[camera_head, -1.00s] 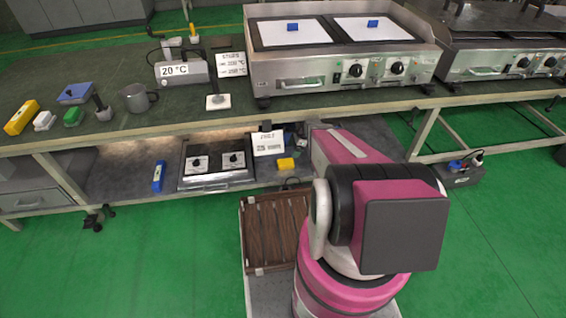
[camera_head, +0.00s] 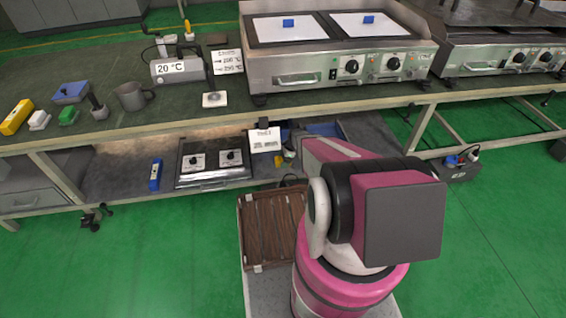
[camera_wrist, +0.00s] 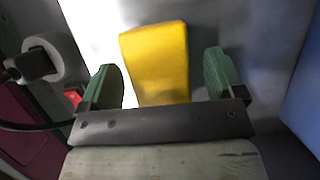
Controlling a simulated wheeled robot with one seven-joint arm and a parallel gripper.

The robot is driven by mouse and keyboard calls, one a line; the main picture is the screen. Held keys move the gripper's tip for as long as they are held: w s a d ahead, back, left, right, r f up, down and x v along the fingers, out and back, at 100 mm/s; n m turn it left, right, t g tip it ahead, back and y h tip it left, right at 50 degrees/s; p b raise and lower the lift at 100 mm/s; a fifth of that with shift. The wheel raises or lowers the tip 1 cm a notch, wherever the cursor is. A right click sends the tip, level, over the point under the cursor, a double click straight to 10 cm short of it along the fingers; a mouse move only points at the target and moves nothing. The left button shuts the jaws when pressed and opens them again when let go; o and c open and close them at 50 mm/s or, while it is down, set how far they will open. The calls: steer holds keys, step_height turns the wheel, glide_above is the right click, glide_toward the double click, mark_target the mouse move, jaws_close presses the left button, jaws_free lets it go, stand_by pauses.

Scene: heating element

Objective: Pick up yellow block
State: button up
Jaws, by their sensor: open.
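The yellow block (camera_wrist: 158,62) fills the middle of the wrist view, on a pale surface. My gripper (camera_wrist: 163,72) is open, with one green finger on each side of the block and a visible gap on both sides. I cannot tell from this view how deep the block sits between the fingers. In the head view only a small yellow patch (camera_head: 278,160) shows on the lower shelf, right of the hot plate; the rest is hidden. My arm hides most of the gripper there.
On the lower shelf are a hot plate (camera_head: 213,163), a white label (camera_head: 265,140) and a blue object (camera_head: 155,175). A blue surface (camera_wrist: 306,100) stands close at right in the wrist view, and a white roll (camera_wrist: 55,60) at left. The tabletop edge (camera_head: 200,128) overhangs the shelf.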

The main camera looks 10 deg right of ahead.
steer(key=shift+f, duration=0.2)
stand_by(0.6)
steer(key=c, duration=1.1)
